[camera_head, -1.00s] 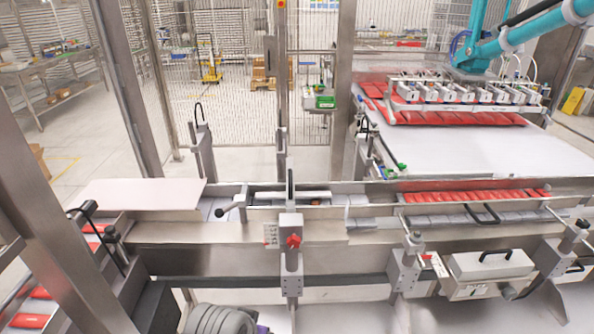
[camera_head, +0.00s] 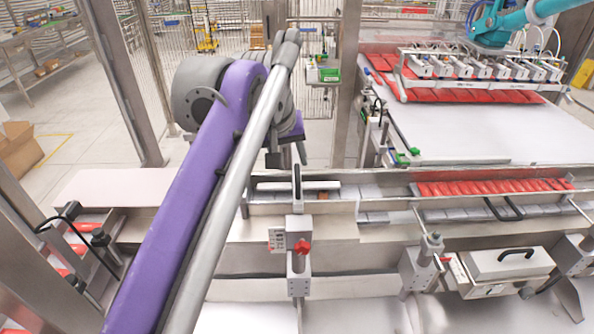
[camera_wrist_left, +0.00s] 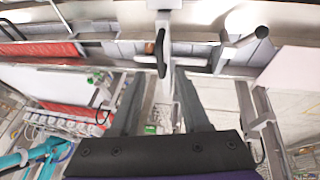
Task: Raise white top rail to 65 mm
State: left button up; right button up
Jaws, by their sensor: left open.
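The white top rail (camera_head: 325,186) runs level along the middle of the conveyor line, with an upright post and dark handle (camera_head: 297,182) at it. Below, a grey clamp block (camera_head: 298,262) carries a red knob (camera_head: 303,247) and a small scale plate (camera_head: 276,240). My left gripper (camera_head: 287,158) is just behind the rail and partly hidden by my own arm. In the left wrist view the left gripper (camera_wrist_left: 160,95) is open, its two dark fingers apart, with the dark handle (camera_wrist_left: 160,52) ahead between them. My right gripper is not in view.
Red packs (camera_head: 495,187) lie in the lane at right. A grey box with a handle (camera_head: 510,265) sits at front right. A white conveyor (camera_head: 470,132) and a teal picker (camera_head: 490,25) stand behind. A pale flat plate (camera_head: 105,188) lies at left.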

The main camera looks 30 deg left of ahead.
aim_at(297, 175)
pick_arm(q)
jog(key=x, duration=0.5)
jog(key=shift+w+f, duration=0.25)
jog(key=shift+f, duration=0.05)
grip_shut()
dwell(1.1)
